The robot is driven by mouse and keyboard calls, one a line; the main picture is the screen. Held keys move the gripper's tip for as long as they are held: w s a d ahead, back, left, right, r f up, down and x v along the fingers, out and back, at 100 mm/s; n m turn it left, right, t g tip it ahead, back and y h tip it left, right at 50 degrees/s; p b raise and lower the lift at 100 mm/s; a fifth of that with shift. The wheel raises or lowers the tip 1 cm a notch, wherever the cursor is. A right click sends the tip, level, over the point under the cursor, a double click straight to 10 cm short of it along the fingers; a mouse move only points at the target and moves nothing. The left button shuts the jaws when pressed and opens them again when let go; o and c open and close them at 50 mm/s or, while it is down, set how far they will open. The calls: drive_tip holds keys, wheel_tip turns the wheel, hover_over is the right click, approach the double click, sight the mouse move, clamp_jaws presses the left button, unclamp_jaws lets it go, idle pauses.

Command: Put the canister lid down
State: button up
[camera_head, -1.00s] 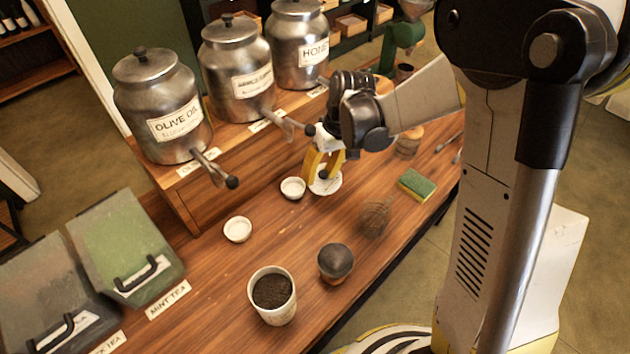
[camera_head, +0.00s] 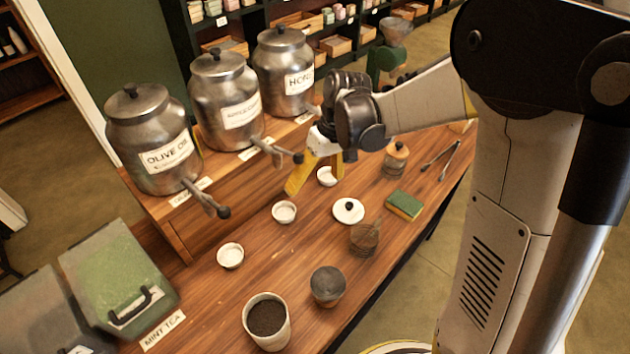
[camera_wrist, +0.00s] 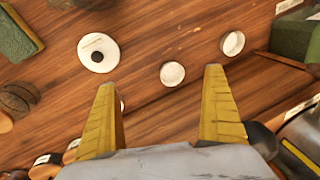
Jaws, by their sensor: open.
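The canister lid (camera_head: 349,210), a white disc with a dark round knob, lies flat on the wooden counter, knob up. It also shows in the wrist view (camera_wrist: 98,53) at the upper left, beyond the left fingertip. My gripper (camera_head: 316,172) is open and empty above the counter, up and left of the lid in the head view, and apart from it.
Small white bowls (camera_head: 285,212) (camera_head: 230,255) stand left of the lid. A green sponge (camera_head: 405,205), a whisk-like brown object (camera_head: 364,239), a dark-topped jar (camera_head: 326,286) and a cup of dark grains (camera_head: 268,318) stand nearby. Metal canisters with spigots (camera_head: 150,140) line the raised shelf.

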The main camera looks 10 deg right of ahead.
drive_tip(key=shift+r, duration=0.15)
drive_tip(key=v, duration=1.1)
drive_tip(key=shift+r, duration=0.35)
drive_tip(key=shift+d, duration=0.1)
